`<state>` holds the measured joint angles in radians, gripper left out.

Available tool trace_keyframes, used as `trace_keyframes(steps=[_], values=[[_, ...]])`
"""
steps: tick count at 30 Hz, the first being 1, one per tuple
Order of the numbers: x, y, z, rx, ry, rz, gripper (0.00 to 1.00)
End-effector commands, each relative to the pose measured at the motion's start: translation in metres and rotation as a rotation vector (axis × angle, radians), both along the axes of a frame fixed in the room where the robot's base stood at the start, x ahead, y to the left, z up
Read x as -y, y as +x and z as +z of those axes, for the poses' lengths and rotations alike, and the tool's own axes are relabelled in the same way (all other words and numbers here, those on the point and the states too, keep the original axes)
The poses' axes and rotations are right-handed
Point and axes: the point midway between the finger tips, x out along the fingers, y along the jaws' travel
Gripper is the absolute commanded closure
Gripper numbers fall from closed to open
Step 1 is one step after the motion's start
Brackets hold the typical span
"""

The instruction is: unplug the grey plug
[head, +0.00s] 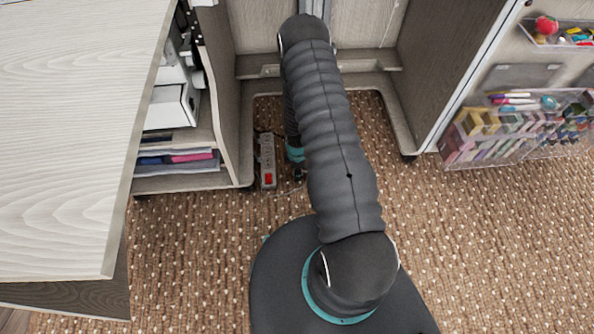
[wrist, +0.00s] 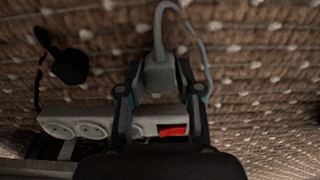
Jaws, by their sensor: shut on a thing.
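The grey plug (wrist: 159,76) is between the two fingers of my gripper (wrist: 160,92) in the wrist view. The gripper is shut on it, and its grey cord loops up and away from it. The pale power strip (wrist: 62,113) lies just below the plug in that view, with open sockets at left and a red switch (wrist: 172,130) at right. I cannot tell whether the plug's pins are in a socket. In the head view the power strip (head: 267,152) lies on the carpet, left of my arm, which hides most of the gripper and the plug.
A loose black plug (wrist: 70,66) with its cord lies on the carpet beside the strip. In the head view, cabinet shelves (head: 180,160) stand close on the left and a cabinet panel (head: 440,75) on the right. A pale tabletop (head: 70,140) overhangs at left.

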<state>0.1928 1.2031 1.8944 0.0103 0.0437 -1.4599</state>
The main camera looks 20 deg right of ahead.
Motion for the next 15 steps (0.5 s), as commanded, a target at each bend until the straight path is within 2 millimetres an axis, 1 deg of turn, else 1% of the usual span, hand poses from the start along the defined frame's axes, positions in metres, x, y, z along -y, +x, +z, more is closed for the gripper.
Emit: trace_keyframes(steps=[15], values=[[-0.0001, -0.0002, -0.0098, 0.000, 0.000, 0.000, 1.00]])
